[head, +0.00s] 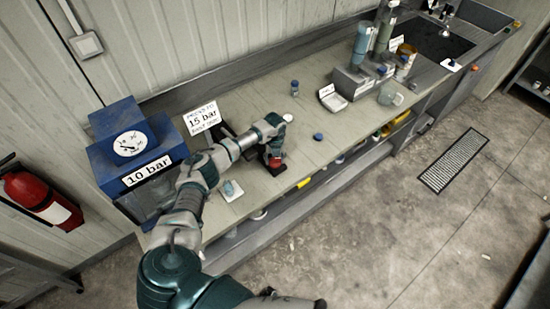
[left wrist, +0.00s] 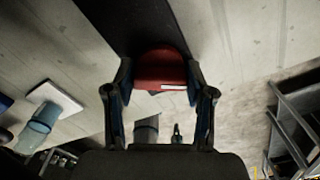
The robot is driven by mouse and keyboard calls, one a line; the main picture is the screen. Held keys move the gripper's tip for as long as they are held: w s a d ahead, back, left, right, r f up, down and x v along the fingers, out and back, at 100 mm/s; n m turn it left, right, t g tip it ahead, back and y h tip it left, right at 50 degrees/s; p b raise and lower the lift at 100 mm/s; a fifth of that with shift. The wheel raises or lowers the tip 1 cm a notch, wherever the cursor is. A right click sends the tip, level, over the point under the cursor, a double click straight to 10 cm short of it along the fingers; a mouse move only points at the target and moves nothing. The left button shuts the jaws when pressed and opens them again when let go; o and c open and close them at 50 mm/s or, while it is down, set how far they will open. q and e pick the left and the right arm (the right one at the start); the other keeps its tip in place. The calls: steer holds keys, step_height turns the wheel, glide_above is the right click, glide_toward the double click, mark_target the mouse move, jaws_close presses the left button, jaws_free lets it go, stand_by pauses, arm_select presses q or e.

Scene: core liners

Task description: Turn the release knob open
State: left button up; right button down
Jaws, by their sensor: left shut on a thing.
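The red release knob (left wrist: 160,68) sits between the two fingers of my left gripper (left wrist: 160,92) in the left wrist view, with a small white mark on its near face. In the head view the knob (head: 275,162) is a small red spot under the gripper, near the front edge of the bench. My left gripper (head: 271,152) is shut on it from above. How far the knob is turned cannot be told.
A blue press (head: 128,150) with a round gauge and a "10 bar" label stands left of my arm. A "press to 15 bar" sign (head: 202,118) is behind. Blue-capped jars (head: 295,87) and a scale (head: 332,99) stand rightward on the bench (head: 250,105).

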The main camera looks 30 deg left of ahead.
mark_target(275, 158)
arm_select(q)
steer(key=n+p, duration=0.2)
steer(key=n, duration=0.3)
steer(key=shift+r, duration=0.1)
steer(key=shift+n, duration=0.7)
steer(key=shift+w, duration=0.1)
steer(key=o, duration=1.2)
steer(key=shift+c, duration=0.2)
step_height(275, 158, up, 12)
steer(key=shift+f, duration=0.2)
